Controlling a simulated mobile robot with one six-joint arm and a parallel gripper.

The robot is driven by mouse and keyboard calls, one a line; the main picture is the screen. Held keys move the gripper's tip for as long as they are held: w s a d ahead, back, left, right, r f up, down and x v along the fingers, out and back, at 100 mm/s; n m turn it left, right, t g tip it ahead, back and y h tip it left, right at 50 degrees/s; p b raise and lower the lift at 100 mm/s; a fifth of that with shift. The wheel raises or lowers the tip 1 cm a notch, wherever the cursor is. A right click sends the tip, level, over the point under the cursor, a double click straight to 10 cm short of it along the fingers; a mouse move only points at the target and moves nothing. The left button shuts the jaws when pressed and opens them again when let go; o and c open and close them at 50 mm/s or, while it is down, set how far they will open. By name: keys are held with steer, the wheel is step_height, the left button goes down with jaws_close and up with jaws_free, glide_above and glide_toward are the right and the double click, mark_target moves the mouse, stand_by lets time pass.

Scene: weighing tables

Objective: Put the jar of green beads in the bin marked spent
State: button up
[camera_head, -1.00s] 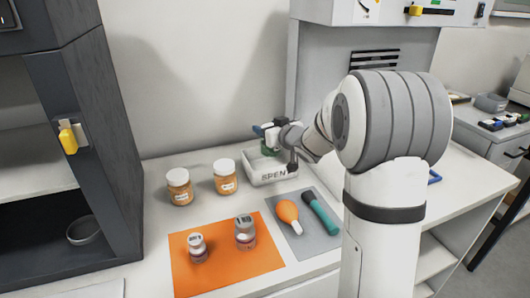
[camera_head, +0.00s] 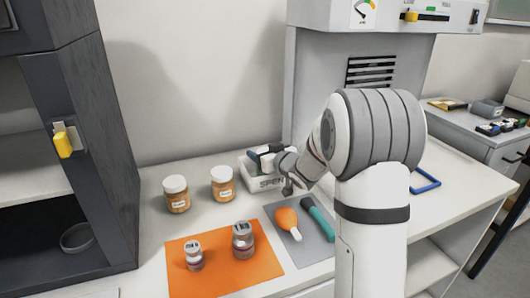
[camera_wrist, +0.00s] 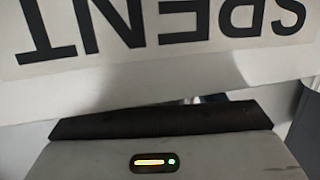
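The white bin marked SPENT (camera_head: 256,173) stands on the table against the back wall. Its front label is partly covered by my arm. My gripper (camera_head: 262,154) is at the bin's opening, with its dark fingers low over the rim. A small patch of green shows beside the fingers. It may be the jar of green beads, but it is too small and too covered to tell whether it is held. In the wrist view the bin's front wall with the upside-down SPENT label (camera_wrist: 170,30) fills the top; the fingertips are hidden.
Two orange-filled jars with white lids, one left (camera_head: 176,195) and one right (camera_head: 222,184), stand left of the bin. Two smaller jars (camera_head: 194,256) (camera_head: 243,241) stand on an orange mat (camera_head: 218,276). An orange bulb (camera_head: 287,221) and a teal-handled tool (camera_head: 319,219) lie on a grey mat.

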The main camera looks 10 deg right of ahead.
steer(key=shift+o, duration=1.2)
steer(key=shift+r, duration=0.15)
steer(key=v, duration=1.2)
steer(key=shift+p, duration=0.4)
steer(key=shift+r, duration=0.15)
